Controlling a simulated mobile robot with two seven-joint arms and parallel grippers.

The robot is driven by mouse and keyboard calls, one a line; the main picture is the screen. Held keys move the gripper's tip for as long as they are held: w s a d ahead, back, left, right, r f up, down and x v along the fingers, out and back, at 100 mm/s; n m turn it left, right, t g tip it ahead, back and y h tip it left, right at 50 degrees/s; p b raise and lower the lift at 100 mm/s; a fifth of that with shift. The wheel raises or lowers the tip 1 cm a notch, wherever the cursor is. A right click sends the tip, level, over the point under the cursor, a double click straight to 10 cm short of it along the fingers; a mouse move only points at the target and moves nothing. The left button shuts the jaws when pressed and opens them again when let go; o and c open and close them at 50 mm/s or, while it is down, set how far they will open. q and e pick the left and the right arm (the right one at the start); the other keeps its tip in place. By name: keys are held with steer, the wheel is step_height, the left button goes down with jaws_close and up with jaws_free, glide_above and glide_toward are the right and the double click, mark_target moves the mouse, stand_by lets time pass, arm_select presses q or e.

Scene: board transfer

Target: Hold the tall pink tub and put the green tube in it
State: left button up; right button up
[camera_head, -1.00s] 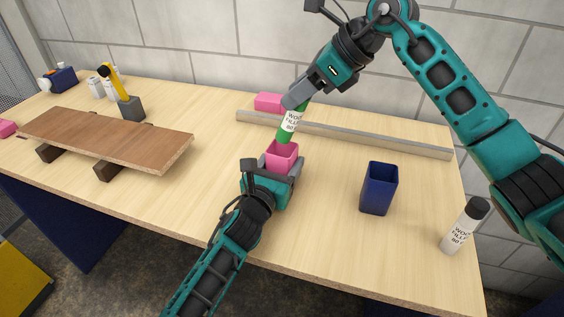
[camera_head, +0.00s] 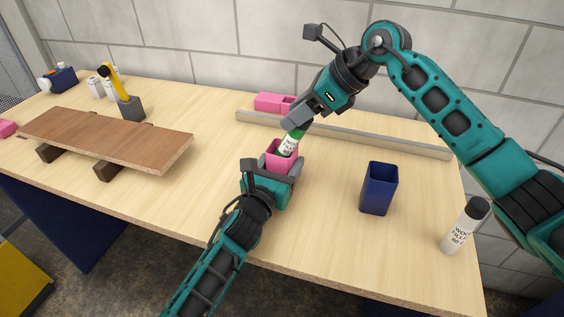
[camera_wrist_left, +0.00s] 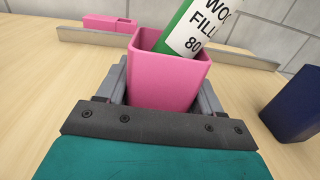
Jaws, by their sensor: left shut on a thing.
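The tall pink tub (camera_head: 274,161) stands upright between the fingers of my left gripper (camera_head: 272,176). In the left wrist view the tub (camera_wrist_left: 165,80) shows large, with my left gripper (camera_wrist_left: 165,95) shut on it, a finger at each side. The green tube (camera_head: 289,144), with a white label, is tilted, its lower end inside the tub. In the left wrist view the tube (camera_wrist_left: 190,30) leans to the upper right out of the tub's mouth. My right gripper (camera_head: 298,118) is at the tube's upper end; whether its fingers still grip is unclear.
A dark blue tub (camera_head: 378,190) and a white tube with a black cap (camera_head: 465,228) stand to the right. A grey rail (camera_head: 350,136) lies behind, with a low pink box (camera_head: 270,102) beyond it. A brown board (camera_head: 110,138) rests on dark blocks at left.

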steer(key=o, duration=0.4)
steer(key=shift+d, duration=0.1)
steer(key=v, duration=1.2)
arm_select(q)
steer(key=o, duration=1.1)
steer(key=v, duration=1.2)
steer(key=shift+f, duration=0.1)
